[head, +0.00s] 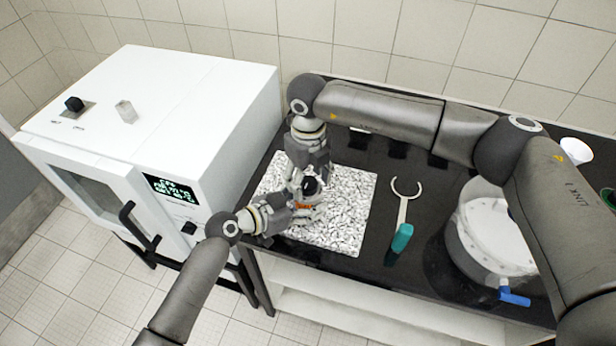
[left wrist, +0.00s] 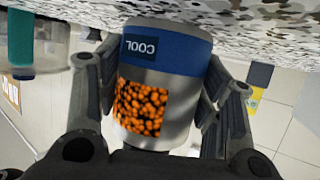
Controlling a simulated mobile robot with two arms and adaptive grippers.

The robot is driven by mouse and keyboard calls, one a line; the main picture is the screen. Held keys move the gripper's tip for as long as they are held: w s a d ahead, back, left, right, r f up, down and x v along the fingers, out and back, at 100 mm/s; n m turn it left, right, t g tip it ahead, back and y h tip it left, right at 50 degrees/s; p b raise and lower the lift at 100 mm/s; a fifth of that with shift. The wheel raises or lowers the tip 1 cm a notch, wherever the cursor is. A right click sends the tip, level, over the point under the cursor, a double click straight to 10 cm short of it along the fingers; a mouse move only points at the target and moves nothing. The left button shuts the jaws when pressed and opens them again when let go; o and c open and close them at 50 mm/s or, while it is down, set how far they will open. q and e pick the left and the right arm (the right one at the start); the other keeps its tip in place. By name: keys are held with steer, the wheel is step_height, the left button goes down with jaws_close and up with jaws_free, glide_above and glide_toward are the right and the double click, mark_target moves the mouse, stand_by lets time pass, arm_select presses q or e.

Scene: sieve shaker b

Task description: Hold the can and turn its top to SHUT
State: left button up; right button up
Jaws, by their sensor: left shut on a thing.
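The can (left wrist: 150,85) is a silver cylinder with a blue band marked COOL and an orange speckled picture. It fills the middle of the left wrist view, with the band towards the speckled mat (head: 350,215). My left gripper (left wrist: 148,80) has its fingers on both sides of the can and is shut on it. In the head view a little orange of the can shows between my grippers, below a dark round part. My right gripper (head: 309,180) is directly above, pointing down at the can's top. Its fingers are mostly hidden, as are the top's markings.
A hook-ended tool (head: 402,212) with a teal handle lies right of the mat on the black worktop. A large round vessel (head: 462,245) with a blue handle stands further right. A white oven (head: 190,90) stands left. A white cup (head: 575,150) is at the back right.

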mark_target(308, 182)
steer(key=shift+r, duration=0.1)
step_height(308, 182, up, 12)
stand_by(0.6)
stand_by(0.4)
arm_select(q)
steer(key=o, duration=1.4)
steer(key=shift+o, duration=0.2)
steer(key=v, duration=1.2)
